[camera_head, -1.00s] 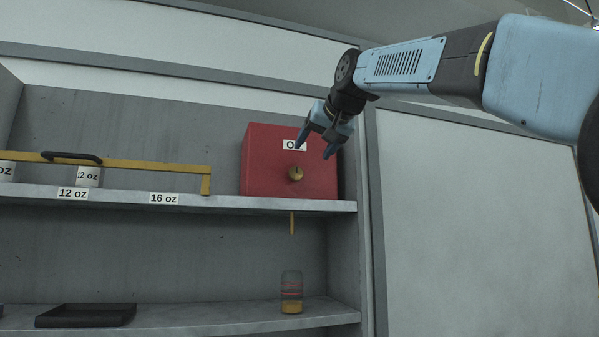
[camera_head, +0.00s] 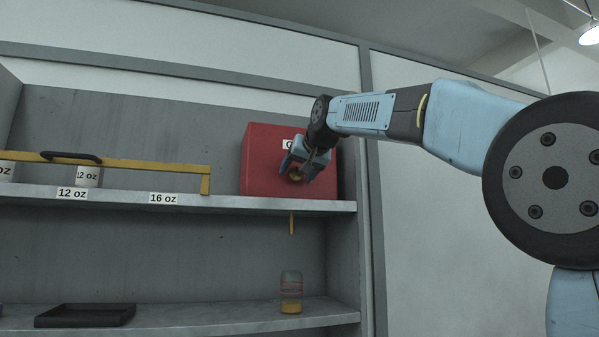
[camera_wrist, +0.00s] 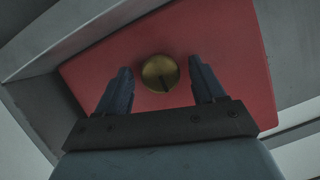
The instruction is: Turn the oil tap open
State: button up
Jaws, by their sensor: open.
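The red oil box (camera_head: 262,160) stands on the upper shelf at its right end. Its "OIL" label is partly hidden by my gripper. The oil tap is a round brass knob (camera_head: 297,175) on the box's front, partly covered by my fingers in the head view. In the wrist view the knob (camera_wrist: 160,73) shows whole, with a dark mark from its centre downward. My gripper (camera_head: 295,172) is open in front of the box. In the wrist view its fingers (camera_wrist: 160,80) stand on either side of the knob, with a gap on each side.
A yellow rail (camera_head: 140,164) with a black handle spans the upper shelf's left.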

jog(key=c, duration=1.1)
jog(key=shift+o, duration=0.2)
jog(key=n+h, duration=0.1)
jog(key=n, duration=0.1)
jog(key=shift+a+n+t+h, duration=0.1)
jog(key=shift+n+t+h, duration=0.2)
jog(key=shift+n+h, duration=0.1)
jog(key=n+h, duration=0.2)
jog(key=n, duration=0.1)
jog(key=shift+s+a+t, duration=0.1)
jog(key=shift+a+t, duration=0.05)
jog(key=shift+t, duration=0.25)
jog(key=n+t+h, duration=0.1)
jog(key=n, duration=0.2)
jog(key=shift+a+f+h, duration=0.1)
jog(key=shift+f+h, duration=0.05)
jog(key=shift+h, duration=0.25)
jog(key=shift+a+f+n+t+h, duration=0.15)
jog(key=shift+n+t, duration=0.25)
jog(key=shift+n, duration=0.5)
jog(key=shift+d+f+n+t+h, duration=0.1)
jog(key=shift+n+t+h, duration=0.25)
jog(key=shift+n, duration=0.55)
jog(key=shift+a, duration=0.1)
